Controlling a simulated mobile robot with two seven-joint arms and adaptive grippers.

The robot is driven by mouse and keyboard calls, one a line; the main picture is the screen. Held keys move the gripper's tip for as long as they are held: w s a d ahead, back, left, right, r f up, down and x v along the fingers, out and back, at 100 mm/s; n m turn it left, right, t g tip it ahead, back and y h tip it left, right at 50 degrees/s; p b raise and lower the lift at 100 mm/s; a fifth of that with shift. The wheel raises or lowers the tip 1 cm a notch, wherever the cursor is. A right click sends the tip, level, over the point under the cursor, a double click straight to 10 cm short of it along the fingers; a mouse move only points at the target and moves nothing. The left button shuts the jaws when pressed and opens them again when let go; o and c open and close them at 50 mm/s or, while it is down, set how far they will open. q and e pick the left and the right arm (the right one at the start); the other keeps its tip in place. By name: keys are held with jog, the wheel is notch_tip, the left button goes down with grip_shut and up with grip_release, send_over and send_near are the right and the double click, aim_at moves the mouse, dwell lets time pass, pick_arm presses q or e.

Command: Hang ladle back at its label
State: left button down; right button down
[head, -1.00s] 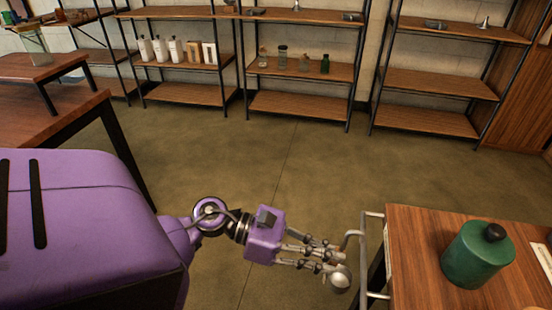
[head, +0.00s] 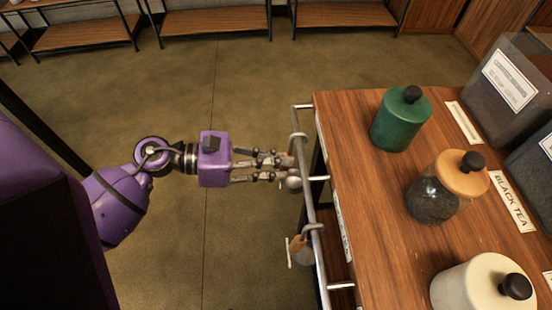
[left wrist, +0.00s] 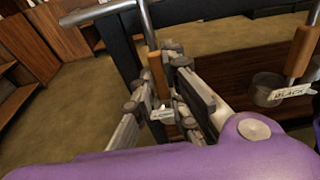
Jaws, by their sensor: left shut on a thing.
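My left gripper (head: 283,165) is beside the metal rail (head: 317,245) on the table's left side, shut on a ladle. The ladle's round metal bowl (head: 293,183) shows by the fingertips in the head view. In the left wrist view its wooden handle (left wrist: 156,72) stands between the fingers, with a small tag (left wrist: 161,115) only partly readable. Its bent metal top (left wrist: 148,25) reaches up near the rail; I cannot tell if it rests on it. A second ladle (head: 299,247) hangs on the rail; in the left wrist view its tag (left wrist: 290,93) reads "BLACK". My right gripper is out of view.
The wooden table (head: 360,190) carries a green canister (head: 401,122), a glass jar (head: 435,200), a cream canister (head: 468,287) and grey bins (head: 510,85). A label (head: 511,203) reads "BLACK TEA". Edge labels (head: 342,222) are steeply angled.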

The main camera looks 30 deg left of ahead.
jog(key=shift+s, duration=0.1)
pick_arm(q)
jog(key=c, duration=1.7)
grip_release()
jog(key=shift+o, duration=0.2)
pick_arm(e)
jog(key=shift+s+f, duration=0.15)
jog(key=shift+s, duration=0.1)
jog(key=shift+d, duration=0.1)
pick_arm(q)
jog(key=shift+s, duration=0.1)
jog(key=v, duration=1.2)
